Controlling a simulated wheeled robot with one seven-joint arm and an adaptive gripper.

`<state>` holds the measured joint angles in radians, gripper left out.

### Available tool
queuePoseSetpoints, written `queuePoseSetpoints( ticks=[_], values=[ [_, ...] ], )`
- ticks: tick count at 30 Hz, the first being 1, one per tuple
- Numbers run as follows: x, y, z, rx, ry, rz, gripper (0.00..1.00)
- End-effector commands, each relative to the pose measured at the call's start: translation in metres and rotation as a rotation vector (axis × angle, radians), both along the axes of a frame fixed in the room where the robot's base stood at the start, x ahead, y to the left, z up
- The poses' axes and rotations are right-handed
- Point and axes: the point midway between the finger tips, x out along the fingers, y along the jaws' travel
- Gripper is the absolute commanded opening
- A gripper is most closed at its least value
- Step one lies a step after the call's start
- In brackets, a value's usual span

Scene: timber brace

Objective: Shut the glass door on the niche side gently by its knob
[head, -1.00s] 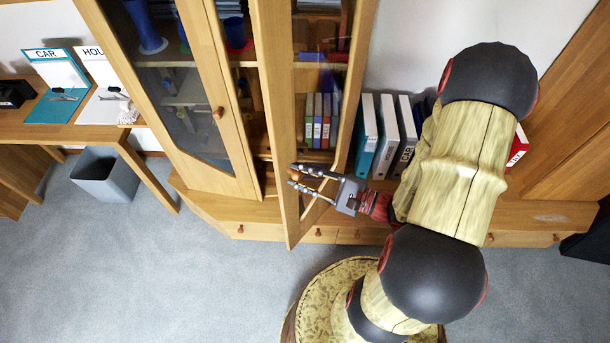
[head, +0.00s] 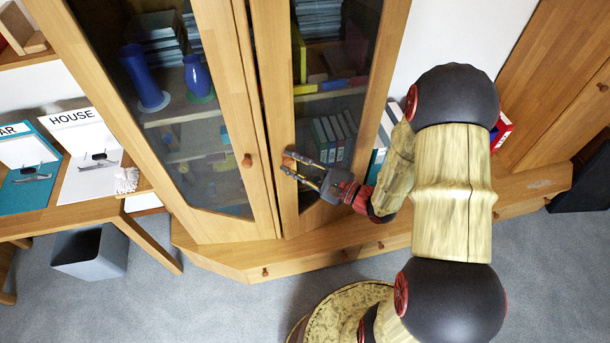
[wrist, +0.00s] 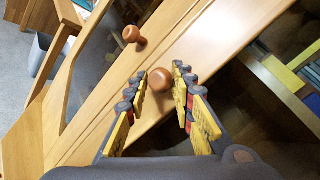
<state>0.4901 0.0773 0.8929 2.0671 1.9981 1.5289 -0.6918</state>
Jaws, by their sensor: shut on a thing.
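The niche-side glass door (head: 277,100) is the right-hand cabinet door, with a wooden frame and dark glass. It stands almost level with the left glass door (head: 240,110), with a thin dark gap between their frames; whether it is fully shut I cannot tell. My gripper (head: 288,163) is at its frame, shut on the round brown wooden knob (wrist: 161,80). In the wrist view the knob sits between the fingertips of my gripper (wrist: 160,84). My fingers partly hide the knob in the head view.
The left door's knob (head: 247,160) is close beside my gripper and also shows in the wrist view (wrist: 131,33). Binders (head: 385,135) stand in the open niche at right. A desk (head: 100,195) and grey bin (head: 92,252) are at left. Grey floor lies in front.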

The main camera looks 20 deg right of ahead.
Motion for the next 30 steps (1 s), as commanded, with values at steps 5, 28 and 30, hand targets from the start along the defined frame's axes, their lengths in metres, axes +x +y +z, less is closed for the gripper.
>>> queuePoseSetpoints(
  ticks=[5, 28, 30],
  values=[
    [0.018, 0.011, -0.004, 0.001, 0.007, 0.021, 0.0],
    [0.04, 0.011, 0.0, -0.009, -0.003, 0.011, 0.32],
    [0.038, 0.01, -0.001, -0.007, 0.0, 0.011, 0.36]
  ],
)
